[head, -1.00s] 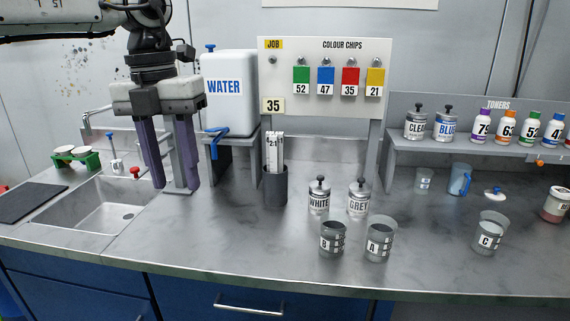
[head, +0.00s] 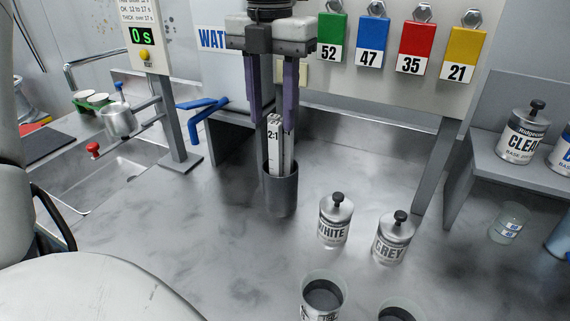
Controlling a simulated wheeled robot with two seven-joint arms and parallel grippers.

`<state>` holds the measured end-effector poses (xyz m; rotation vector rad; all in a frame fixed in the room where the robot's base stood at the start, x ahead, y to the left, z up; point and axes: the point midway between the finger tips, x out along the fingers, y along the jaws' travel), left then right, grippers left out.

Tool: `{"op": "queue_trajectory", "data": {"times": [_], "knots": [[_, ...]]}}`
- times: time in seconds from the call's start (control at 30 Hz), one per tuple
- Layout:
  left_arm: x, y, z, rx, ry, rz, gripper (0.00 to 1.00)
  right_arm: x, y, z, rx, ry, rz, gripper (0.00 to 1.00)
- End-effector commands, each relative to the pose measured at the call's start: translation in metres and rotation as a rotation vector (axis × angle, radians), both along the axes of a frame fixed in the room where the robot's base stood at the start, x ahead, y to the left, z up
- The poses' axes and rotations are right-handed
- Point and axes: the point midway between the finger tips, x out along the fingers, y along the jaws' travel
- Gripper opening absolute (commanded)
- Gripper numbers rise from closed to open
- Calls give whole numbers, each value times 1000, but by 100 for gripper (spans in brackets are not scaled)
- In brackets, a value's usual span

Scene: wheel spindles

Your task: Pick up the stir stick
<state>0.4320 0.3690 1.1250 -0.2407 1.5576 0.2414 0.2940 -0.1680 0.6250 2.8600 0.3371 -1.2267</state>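The stir stick (head: 273,143) is white with a "2:1" mark. It stands upright with other white sticks in a dark grey cylindrical holder (head: 281,194) on the counter; their lower parts are hidden inside. My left gripper (head: 272,119) points down over the holder. Its two purple fingers are apart, one on each side of the stick tops in the picture. The fingertips are about level with the tops, and I see no grip on a stick. I cannot tell the exact depth between them. My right gripper is not in view.
The WHITE tin (head: 335,222) and GREY tin (head: 393,238) stand right of the holder, with cups (head: 323,293) in front. The water tank (head: 213,62), its blue tap (head: 202,108) and the timer post (head: 171,112) are left. The colour chip board (head: 400,86) is behind.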

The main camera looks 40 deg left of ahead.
Motion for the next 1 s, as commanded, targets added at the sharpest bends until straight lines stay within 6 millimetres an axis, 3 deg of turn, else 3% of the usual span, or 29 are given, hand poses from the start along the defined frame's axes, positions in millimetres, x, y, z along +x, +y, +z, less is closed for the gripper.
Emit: {"op": "queue_trajectory", "data": {"times": [0.27,0.53,0.83,0.87,1.0], "knots": [[1,-1,-26,-2,3,0,39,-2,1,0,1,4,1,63],[4,-1,-64,-2,2,1,39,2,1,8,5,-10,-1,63],[4,-1,-71,-1,-1,2,39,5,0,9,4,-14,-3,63],[4,-1,-71,-1,-1,2,37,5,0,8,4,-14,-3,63],[4,-1,-71,-1,-1,2,14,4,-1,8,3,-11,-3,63]]}}
